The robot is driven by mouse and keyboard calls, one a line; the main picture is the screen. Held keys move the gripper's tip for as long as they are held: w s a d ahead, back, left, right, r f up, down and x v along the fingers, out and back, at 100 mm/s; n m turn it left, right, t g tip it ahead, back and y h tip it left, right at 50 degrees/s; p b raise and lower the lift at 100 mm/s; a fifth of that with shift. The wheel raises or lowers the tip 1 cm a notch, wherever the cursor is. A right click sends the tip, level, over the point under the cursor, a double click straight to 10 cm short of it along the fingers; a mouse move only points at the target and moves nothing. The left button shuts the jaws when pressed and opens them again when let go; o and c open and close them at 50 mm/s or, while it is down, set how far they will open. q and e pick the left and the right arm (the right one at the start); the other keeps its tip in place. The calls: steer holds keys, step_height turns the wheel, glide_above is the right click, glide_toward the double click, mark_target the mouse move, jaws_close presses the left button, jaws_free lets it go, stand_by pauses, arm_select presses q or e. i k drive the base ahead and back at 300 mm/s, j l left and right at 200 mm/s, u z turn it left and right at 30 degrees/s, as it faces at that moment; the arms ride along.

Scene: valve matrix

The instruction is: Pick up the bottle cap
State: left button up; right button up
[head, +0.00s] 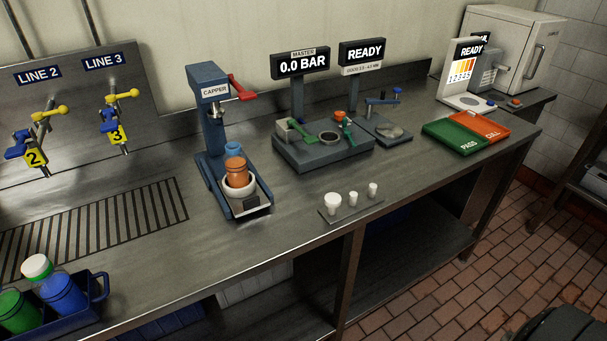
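Three small white pieces of differing size, which look like caps, stand on a flat grey strip (350,208) near the front edge of the steel bench. The largest white piece (332,204) is at the left, a smaller white piece (353,199) is in the middle, and another small white piece (373,191) is at the right. A white round cap (37,267) also shows among the bottles in the blue carrier at the lower left. I cannot tell which is the task's cap. Neither of my grippers is in view.
The blue capper (213,130) holds an orange bottle (236,170). The blue carrier (95,311) holds a green bottle (18,312) and a blue bottle (63,294). A gauge station (310,155), a green tray (456,139) and a red tray (486,126) stand farther right. Bench around the strip is clear.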

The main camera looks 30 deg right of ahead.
mark_target(333, 200)
steer(key=z, duration=1.2)
